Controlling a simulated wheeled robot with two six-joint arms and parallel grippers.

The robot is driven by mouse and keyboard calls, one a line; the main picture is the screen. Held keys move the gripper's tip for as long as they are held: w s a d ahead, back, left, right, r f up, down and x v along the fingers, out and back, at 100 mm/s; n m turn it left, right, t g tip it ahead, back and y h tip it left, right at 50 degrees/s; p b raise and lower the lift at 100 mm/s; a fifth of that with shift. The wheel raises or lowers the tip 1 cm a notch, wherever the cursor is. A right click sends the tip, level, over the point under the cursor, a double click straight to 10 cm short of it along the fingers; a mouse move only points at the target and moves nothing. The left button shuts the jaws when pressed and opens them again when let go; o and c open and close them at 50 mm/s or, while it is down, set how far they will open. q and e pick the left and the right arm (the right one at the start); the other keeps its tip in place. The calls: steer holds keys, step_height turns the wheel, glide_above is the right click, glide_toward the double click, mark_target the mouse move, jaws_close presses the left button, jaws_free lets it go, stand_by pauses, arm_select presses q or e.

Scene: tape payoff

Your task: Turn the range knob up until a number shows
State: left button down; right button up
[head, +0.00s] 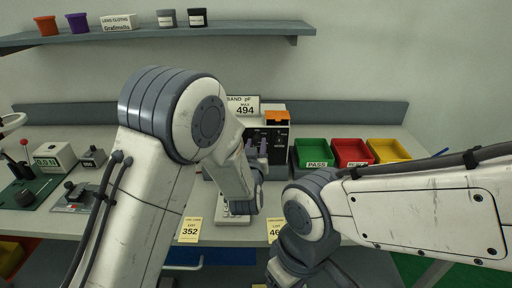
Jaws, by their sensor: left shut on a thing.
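The meter (279,132) is a box with a dark front panel, standing at the back of the bench under a sign. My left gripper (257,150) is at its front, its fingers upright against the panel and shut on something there. The fingers and wrist hide that part, so I cannot see the range knob itself; what is gripped is most likely the knob. I cannot make out any number on the meter's front. My right arm comes in from the right and bends down in front of the bench; its gripper is not in view.
An orange item (277,115) lies on top of the meter. Green (313,151), red (350,152) and yellow (388,150) bins stand to the right. A small pale device (233,220) and lot cards (190,230) are at the front.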

arm_select(q)
steer(key=shift+m, duration=1.2)
steer(key=shift+d+m+g+y, duration=0.1)
steer(key=shift+m+g+y, duration=0.2)
steer(key=shift+m, duration=1.1)
steer(key=c, duration=0.5)
jaws_free()
steer(key=shift+s, duration=0.1)
steer(key=s, duration=0.3)
steer(key=s+b, duration=0.1)
steer(key=s, duration=0.3)
steer(key=s+r, duration=0.1)
steer(key=s, duration=0.2)
steer(key=shift+s+a+b, duration=0.15)
steer(key=shift+a+b, duration=0.15)
